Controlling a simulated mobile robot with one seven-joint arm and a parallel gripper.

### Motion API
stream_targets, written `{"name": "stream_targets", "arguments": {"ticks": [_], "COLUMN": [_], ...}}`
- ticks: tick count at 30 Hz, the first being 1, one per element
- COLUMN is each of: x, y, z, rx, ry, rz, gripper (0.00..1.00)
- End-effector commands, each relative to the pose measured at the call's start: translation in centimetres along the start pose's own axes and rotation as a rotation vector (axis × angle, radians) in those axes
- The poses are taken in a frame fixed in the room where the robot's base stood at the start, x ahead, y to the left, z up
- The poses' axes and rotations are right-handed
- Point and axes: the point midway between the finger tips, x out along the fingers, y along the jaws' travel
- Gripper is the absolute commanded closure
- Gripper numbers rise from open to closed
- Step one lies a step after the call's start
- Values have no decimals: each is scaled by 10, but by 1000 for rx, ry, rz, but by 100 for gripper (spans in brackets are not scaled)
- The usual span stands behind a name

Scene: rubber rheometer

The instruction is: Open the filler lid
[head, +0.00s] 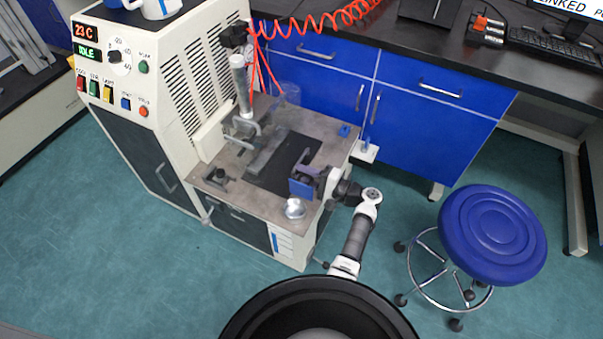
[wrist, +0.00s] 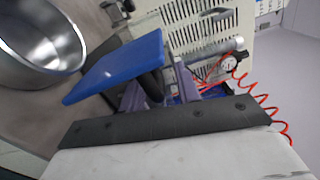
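A blue flat panel (head: 301,187) stands tilted over the front of the machine's work table. It looks like the lid, though no label shows. In the wrist view the blue panel (wrist: 120,65) is close, with a dark rounded piece behind it. My gripper (head: 318,174) is at the panel from the right. In the wrist view the purple-grey fingers of my gripper (wrist: 160,90) are apart, with the dark piece between them. I cannot tell whether they press on it. The fingertips are partly hidden by the panel.
A shiny metal cup (head: 294,208) sits at the table's front edge, and beside the panel in the wrist view (wrist: 40,45). The work table (head: 235,195) carries clamps and a metal column (head: 240,85). A red coiled hose (head: 330,22) hangs behind. A blue stool (head: 492,235) stands right.

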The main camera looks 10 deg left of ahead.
Motion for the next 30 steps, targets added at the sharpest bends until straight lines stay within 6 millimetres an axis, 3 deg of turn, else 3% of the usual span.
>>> {"name": "stream_targets", "arguments": {"ticks": [9,15,21,30], "x": [-71,-108,-125,-126], "y": [2,1,0,0], "z": [-1,-1,0,0], "rx": [-1,0,0,0], "ry": [5,3,2,0], "rz": [-1,0,0,0], "gripper": [67,67,67,67]}}
